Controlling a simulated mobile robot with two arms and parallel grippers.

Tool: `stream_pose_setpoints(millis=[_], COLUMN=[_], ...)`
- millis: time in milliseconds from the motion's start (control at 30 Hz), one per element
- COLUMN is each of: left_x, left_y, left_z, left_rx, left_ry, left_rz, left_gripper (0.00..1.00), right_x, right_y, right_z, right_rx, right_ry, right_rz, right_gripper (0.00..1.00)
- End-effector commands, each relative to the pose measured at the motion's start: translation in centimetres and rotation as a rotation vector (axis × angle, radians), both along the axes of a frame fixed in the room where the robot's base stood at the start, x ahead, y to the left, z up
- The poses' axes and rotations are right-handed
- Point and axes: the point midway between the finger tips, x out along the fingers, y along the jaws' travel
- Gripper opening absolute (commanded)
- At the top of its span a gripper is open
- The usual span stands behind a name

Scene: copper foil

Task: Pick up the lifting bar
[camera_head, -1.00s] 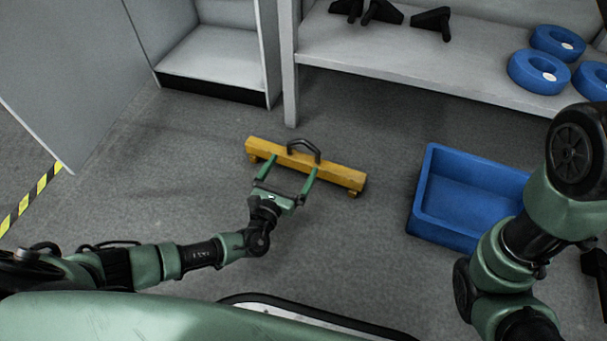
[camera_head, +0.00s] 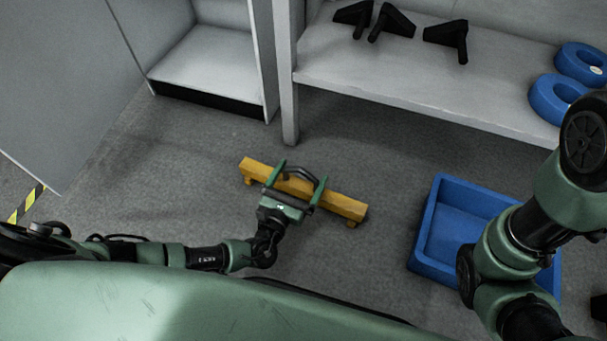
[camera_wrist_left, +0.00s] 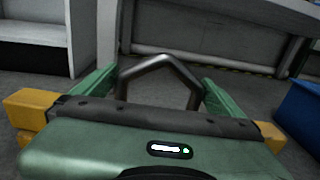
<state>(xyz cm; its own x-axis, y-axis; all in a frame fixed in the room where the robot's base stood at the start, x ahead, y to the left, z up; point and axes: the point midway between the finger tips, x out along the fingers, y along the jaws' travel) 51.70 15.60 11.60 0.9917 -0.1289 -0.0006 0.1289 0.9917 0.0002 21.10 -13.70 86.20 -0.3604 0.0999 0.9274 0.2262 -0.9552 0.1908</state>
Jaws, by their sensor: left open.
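The lifting bar (camera_head: 340,203) is a yellow beam with small feet and a dark arched handle (camera_head: 300,173) at its middle. It lies on the grey floor. My left gripper (camera_head: 300,174) is open, with its green fingers over the bar, one on each side of the handle. In the left wrist view the handle (camera_wrist_left: 158,62) stands between the two spread fingers, and the bar's yellow ends (camera_wrist_left: 30,106) show at both sides. The gripper body hides the bar's middle there. My right arm is at the right of the head view; its gripper is not clearly seen.
A blue bin (camera_head: 427,232) stands on the floor to the right of the bar. A grey shelf (camera_head: 400,85) behind holds black brackets (camera_head: 390,20) and blue rings (camera_head: 551,100). A grey cabinet (camera_head: 205,72) stands at the back left. Floor around the bar is clear.

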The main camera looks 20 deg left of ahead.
Motion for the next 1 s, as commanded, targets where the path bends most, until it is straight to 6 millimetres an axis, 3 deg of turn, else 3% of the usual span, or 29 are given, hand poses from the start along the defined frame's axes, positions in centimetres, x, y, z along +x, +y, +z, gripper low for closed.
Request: stream_pose_setpoints(millis=[267, 533, 833, 1000], left_x=[-0.1, -0.1, 0.1, 0.1], left_y=[-0.1, -0.1, -0.1, -0.1], left_z=[0.0, 0.0, 0.8, 2.7], left_rx=[0.0, 0.0, -0.003, -0.003], left_ry=[0.001, 0.001, -0.01, -0.01], left_rz=[0.0, 0.0, 0.002, 0.002], left_gripper=[0.97, 0.22, 0.21, 0.21], right_x=[-0.1, -0.1, -0.1, -0.1], right_y=[0.0, 0.0, 0.0, 0.0], right_z=[0.0, 0.0, 0.3, 1.8], right_rx=[0.0, 0.001, 0.0, 0.0], right_ry=[-0.002, -0.003, -0.002, -0.001], right_rz=[0.0, 0.001, 0.0, 0.0], right_gripper=[0.36, 0.36, 0.36, 0.36])
